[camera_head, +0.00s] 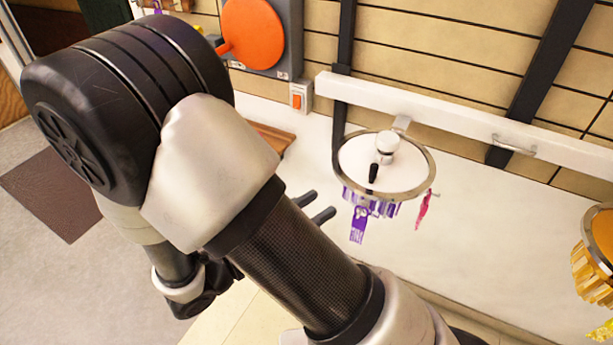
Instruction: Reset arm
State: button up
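My arm fills the left and middle of the head view, bent, with its thick forearm in front. My gripper (315,206) shows past the forearm as two dark fingertips, spread apart with nothing visible between them. The rest of the gripper is hidden behind the arm. The fingertips are just left of a round chandelier piece (357,160) with a metal rim and purple hanging pieces. I cannot tell whether they touch it; a small gap shows.
A white worktop (470,235) runs along the wall, with a white rail (450,110) above it. An amber chandelier piece (592,275) is at the right edge. An orange disc (253,32) and a switch (300,98) are on the wall. A brown mat (45,195) lies at left.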

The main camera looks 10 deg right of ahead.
jog(key=s+d+r+m+g+y+p, duration=0.1)
jog(key=s+d+r+m+g+y, duration=0.45)
jog(key=s+d+m+g, duration=0.65)
jog(key=w+a+r+m+t+y, duration=0.2)
jog(key=r+m+t+y, duration=0.2)
jog(key=r+m, duration=0.1)
jog(key=w+a+r+m+t+y+p, duration=0.1)
jog(key=w+r+m+t+y, duration=0.1)
jog(key=r+m+y, duration=0.3)
jog(key=m+t, duration=0.1)
jog(key=m, duration=0.1)
jog(key=shift+a+m+t, duration=0.3)
jog(key=shift+a+t, duration=0.1)
jog(key=shift+y, duration=0.25)
